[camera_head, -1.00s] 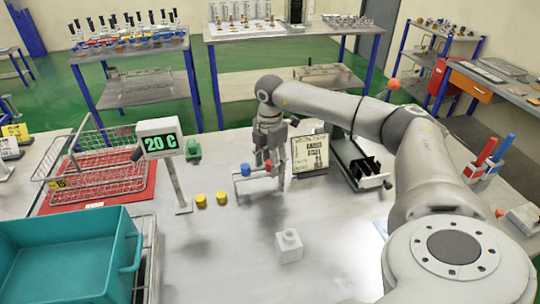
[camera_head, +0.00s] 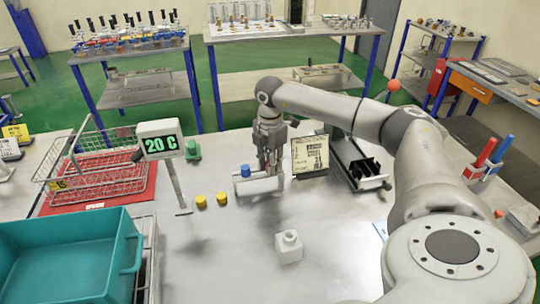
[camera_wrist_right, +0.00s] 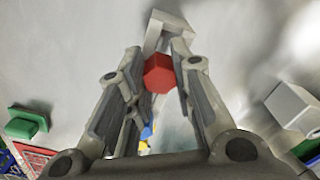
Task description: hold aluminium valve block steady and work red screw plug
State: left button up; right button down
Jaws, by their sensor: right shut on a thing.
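The pale aluminium valve block (camera_head: 243,181) lies on the table in the head view, with a blue plug (camera_head: 245,170) standing at its left end. My right gripper (camera_head: 271,171) points down over the block's right part. In the right wrist view, the red screw plug (camera_wrist_right: 158,73) sits between the gripper's two fingers (camera_wrist_right: 155,68), which are shut on it. The pale end of the block (camera_wrist_right: 172,20) shows beyond the fingertips. In the head view the fingers hide the red plug. My left gripper is not in view.
Two yellow caps (camera_head: 211,200) lie left of the block, near the 20 C display (camera_head: 160,141). A white cube-shaped part (camera_head: 288,247) stands in front. A label board (camera_head: 310,154) and black rack (camera_head: 360,167) stand right of the gripper. A teal bin (camera_head: 65,255) is front left.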

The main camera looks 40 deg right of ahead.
jog(key=shift+r+p, duration=1.9)
jog(key=shift+r, duration=0.5)
